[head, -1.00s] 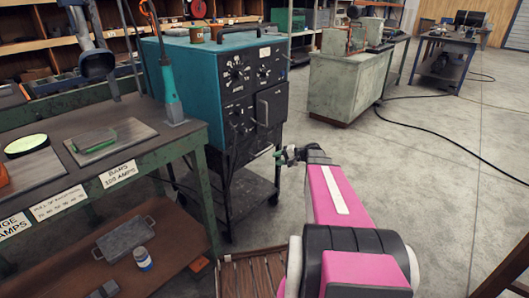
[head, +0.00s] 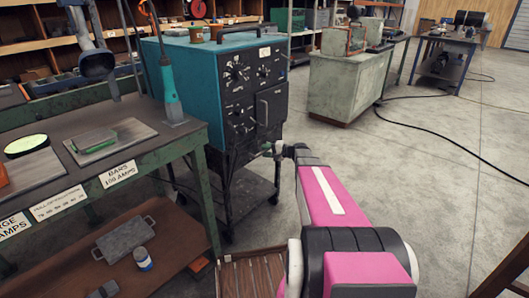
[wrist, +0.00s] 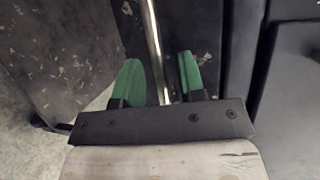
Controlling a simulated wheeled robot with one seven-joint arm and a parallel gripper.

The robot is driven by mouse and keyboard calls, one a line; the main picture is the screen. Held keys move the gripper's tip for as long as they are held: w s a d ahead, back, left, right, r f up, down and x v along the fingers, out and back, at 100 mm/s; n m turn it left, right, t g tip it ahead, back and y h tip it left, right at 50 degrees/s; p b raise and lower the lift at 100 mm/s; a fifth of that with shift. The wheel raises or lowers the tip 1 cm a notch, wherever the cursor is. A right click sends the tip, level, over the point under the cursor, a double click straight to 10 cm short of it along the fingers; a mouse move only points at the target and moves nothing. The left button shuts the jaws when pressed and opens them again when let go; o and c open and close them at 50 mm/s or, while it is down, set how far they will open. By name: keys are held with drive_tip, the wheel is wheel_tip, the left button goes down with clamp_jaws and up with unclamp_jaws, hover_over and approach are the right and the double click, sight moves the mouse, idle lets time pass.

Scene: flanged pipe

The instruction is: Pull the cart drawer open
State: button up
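The dark cart (head: 262,190) stands in the middle of the head view, with a teal welding machine (head: 190,80) on top. The drawer (head: 232,160) is a dark front below the machine's panel; its far side is hard to make out, and it looks shut. My gripper (head: 270,151) is at the cart's right side, at drawer height. In the wrist view my gripper (wrist: 160,78) has green fingertips spread apart. I see a gap at the left finger.
A green-framed workbench (head: 150,155) with plates and labels stands at left, close to the cart. A pale green cabinet (head: 345,85) stands behind at right. The floor (head: 430,170) right of my arm is open, with a black cable (head: 440,140) across it.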

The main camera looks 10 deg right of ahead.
drive_tip(key=shift+w+a, duration=0.2)
drive_tip(key=shift+a, duration=0.25)
clamp_jaws()
drive_tip(key=s+d, duration=1.7)
drive_tip(key=s, duration=0.5)
drive_tip(key=shift+d, duration=0.2)
drive_tip(key=shift+f, duration=0.1)
unclamp_jaws()
drive_tip(key=v, duration=1)
drive_tip(key=shift+s+d, duration=0.2)
drive_tip(key=shift+d, duration=0.15)
